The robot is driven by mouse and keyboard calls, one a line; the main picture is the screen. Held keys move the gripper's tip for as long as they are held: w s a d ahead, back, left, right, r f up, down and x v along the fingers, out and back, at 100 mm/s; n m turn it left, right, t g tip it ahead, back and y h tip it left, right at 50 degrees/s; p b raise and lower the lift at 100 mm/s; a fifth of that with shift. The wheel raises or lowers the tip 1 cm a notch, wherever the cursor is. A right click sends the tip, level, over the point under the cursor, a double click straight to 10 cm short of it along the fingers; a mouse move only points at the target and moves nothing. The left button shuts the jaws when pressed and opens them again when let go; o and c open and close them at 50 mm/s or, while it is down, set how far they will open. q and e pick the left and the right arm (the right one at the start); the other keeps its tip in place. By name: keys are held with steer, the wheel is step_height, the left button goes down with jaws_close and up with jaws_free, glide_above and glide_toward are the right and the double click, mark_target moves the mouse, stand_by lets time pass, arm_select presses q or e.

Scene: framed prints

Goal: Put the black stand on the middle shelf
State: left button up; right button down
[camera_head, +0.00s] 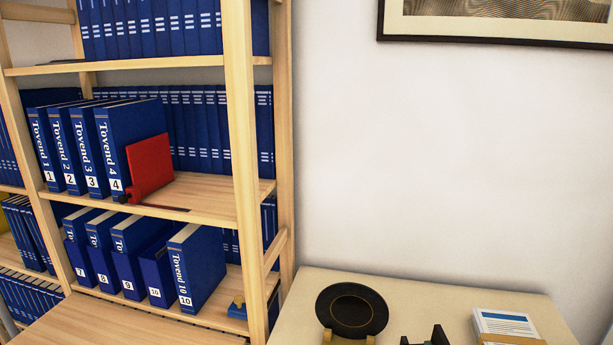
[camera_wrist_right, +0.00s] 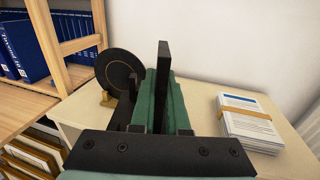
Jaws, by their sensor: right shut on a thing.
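The black stand (camera_wrist_right: 163,65) looks like an upright dark plate in the right wrist view. My right gripper (camera_wrist_right: 162,108), with green fingers, is shut on it. In the head view only a small dark and green part of my right gripper (camera_head: 430,339) shows at the bottom edge, above or in front of the side table; how high the stand is cannot be told. The middle shelf (camera_head: 215,197) is at the left of the head view. It holds blue binders (camera_head: 95,150) numbered 1 to 4, and a red bookend (camera_head: 150,165) against binder 4. My left gripper is not in view.
The side table (camera_head: 300,300) bears a round black plate (camera_head: 352,310) on a small wooden holder and a banded stack of papers (camera_head: 505,325). A wooden post (camera_head: 243,150) stands at the shelf's front right. Bare board lies right of the red bookend.

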steer(key=s, duration=0.1)
steer(key=s+a+r, duration=0.1)
steer(key=s, duration=0.2)
steer(key=shift+s+a+r+p, duration=0.2)
steer(key=shift+a+r+p, duration=0.1)
steer(key=shift+a+p, duration=0.1)
